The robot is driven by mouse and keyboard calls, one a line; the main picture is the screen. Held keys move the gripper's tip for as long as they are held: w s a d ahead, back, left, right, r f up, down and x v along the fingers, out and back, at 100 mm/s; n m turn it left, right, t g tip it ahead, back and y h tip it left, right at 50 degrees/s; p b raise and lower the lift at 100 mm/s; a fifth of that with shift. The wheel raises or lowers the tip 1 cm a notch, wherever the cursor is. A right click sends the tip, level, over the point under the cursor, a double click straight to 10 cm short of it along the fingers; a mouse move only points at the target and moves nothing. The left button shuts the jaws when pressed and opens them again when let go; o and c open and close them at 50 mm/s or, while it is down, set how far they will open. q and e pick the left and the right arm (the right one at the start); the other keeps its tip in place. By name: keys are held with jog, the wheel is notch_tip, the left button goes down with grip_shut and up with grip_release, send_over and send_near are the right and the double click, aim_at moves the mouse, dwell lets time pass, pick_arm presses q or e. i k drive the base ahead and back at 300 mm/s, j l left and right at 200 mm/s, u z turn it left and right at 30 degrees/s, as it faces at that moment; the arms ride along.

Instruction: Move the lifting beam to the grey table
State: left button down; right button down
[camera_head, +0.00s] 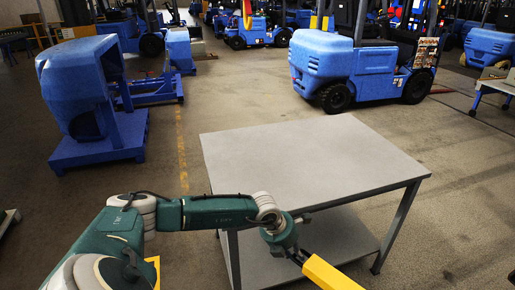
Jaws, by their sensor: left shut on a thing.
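The grey table (310,155) stands in the middle, with a bare flat top and a lower shelf. My left arm comes in from the bottom left, across the table's near side. My left gripper (300,257) is shut on the yellow lifting beam (330,274) near the table's front edge. The beam slants down to the right and runs out of the bottom of the picture, so its far part is hidden. The table top shows nothing on it. My right gripper is not in view.
A blue machine casing on a stand (85,90) is at the left. A blue forklift (355,68) stands behind the table, and more forklifts are farther back. A small yellow piece (154,268) shows beside my arm. Floor is open right of the table.

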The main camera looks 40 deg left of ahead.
aim_at(294, 169)
jog(key=i+u, duration=0.1)
jog(key=u, duration=0.75)
jog(key=i+u, duration=0.15)
jog(key=u, duration=0.3)
